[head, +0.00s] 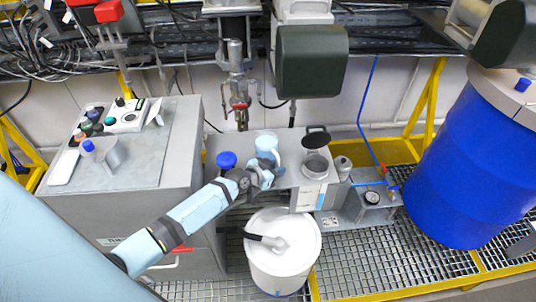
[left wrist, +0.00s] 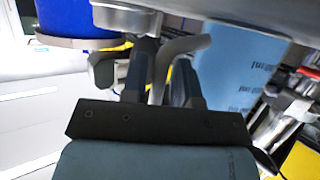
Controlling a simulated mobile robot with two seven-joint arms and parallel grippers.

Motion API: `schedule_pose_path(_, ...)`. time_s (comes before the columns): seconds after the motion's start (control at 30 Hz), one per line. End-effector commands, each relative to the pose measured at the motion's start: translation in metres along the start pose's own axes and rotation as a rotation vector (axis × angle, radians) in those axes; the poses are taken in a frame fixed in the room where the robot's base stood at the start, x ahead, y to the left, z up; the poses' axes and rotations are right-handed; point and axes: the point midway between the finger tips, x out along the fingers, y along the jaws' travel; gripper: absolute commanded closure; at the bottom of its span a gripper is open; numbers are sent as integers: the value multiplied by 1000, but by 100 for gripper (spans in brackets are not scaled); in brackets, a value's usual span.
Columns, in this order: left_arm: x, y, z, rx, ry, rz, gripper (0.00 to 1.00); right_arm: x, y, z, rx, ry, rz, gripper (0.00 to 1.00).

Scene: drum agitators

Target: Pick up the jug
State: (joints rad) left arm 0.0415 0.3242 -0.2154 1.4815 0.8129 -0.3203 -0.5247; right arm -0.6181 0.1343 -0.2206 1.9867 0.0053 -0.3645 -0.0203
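The jug (head: 266,142) looks like a small pale blue-white vessel on the grey bench, just beyond my left gripper. My left gripper (head: 266,168) is at its near side in the head view. In the left wrist view the two dark fingers of my left gripper (left wrist: 164,85) stand apart. A curved grey piece (left wrist: 180,48), looking like a handle, shows between them, with a gap towards the right finger. I cannot tell whether it touches the left finger. Most of the jug's lower part is hidden by my gripper. My right gripper is not in view.
A blue-capped item (head: 227,160) stands left of my gripper. A metal pot (head: 315,166) with a raised black lid stands to the right. A white bucket (head: 281,262) with a dark-handled tool on it is below. A blue drum (head: 462,165) stands at the right.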

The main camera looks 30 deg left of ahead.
Motion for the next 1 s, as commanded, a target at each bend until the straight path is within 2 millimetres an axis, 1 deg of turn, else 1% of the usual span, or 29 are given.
schedule_pose_path(0.03,5,0,-1,0,0,-1,73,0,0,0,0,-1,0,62)
schedule_pose_path(0.1,8,0,0,1,-1,-1,73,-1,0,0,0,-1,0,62)
schedule_pose_path(0.3,9,0,0,2,0,-1,73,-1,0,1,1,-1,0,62)
schedule_pose_path(0.33,9,0,0,1,0,0,75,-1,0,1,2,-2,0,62)
schedule_pose_path(0.43,9,0,0,1,0,-1,98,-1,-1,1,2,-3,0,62)
schedule_pose_path(0.47,8,0,0,1,0,-1,100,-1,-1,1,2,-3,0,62)
schedule_pose_path(1.0,8,0,-3,2,3,-1,100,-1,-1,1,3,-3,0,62)
